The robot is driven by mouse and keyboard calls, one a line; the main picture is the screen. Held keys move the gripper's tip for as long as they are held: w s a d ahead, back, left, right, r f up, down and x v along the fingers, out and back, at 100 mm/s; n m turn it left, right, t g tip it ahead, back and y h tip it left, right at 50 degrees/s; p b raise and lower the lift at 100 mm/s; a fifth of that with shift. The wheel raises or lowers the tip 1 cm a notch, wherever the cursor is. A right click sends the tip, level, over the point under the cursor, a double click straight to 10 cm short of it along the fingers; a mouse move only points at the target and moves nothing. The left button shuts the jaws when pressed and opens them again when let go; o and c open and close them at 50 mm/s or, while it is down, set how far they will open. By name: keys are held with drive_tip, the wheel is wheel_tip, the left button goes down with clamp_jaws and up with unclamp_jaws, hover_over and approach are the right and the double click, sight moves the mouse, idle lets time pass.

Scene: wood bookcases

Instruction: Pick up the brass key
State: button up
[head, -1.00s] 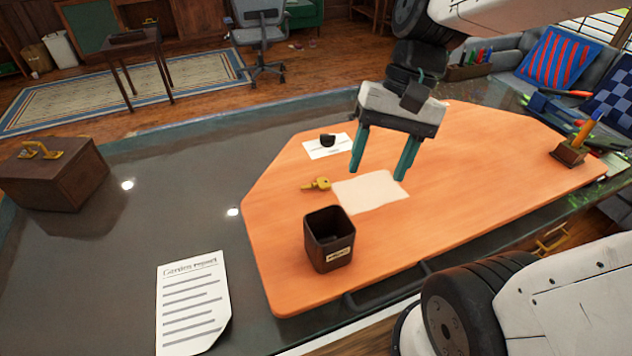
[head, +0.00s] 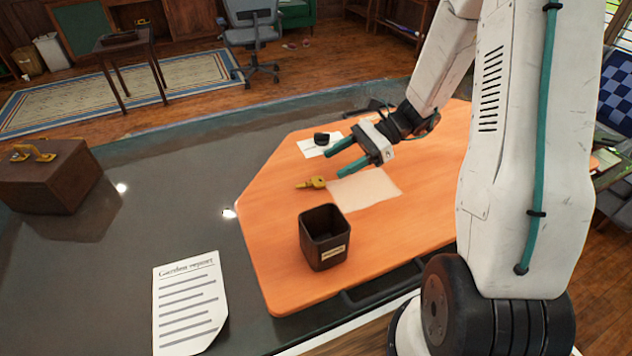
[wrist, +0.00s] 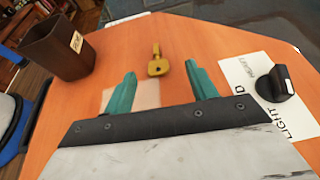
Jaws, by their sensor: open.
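The brass key (head: 312,183) lies flat on the orange board (head: 275,250), at the left edge of a blank pale paper (head: 365,190). My gripper (head: 338,160) is open and empty, with its teal fingers pointing left, above the board and to the right of the key. In the wrist view the key (wrist: 157,62) lies ahead of the gap between the two fingertips (wrist: 160,80), with its bow toward my gripper. The fingers are apart from the key. Nothing hides the key in either view.
A dark square cup (head: 325,238) stands in front of the key. A black knob on a labelled card (wrist: 272,82) sits close beside one finger. A brown case (head: 45,178) and a printed report (head: 190,305) lie on the dark desk to the left.

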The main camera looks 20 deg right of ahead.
sight(311, 181)
drive_tip(key=x, duration=0.6)
drive_tip(key=shift+s+f, duration=0.35)
drive_tip(key=shift+f, duration=0.05)
drive_tip(key=c, duration=1.1)
drive_tip(key=shift+r, duration=0.15)
wheel_tip(311, 181, up, 10)
drive_tip(key=shift+f, duration=0.1)
drive_tip(key=shift+w, duration=0.1)
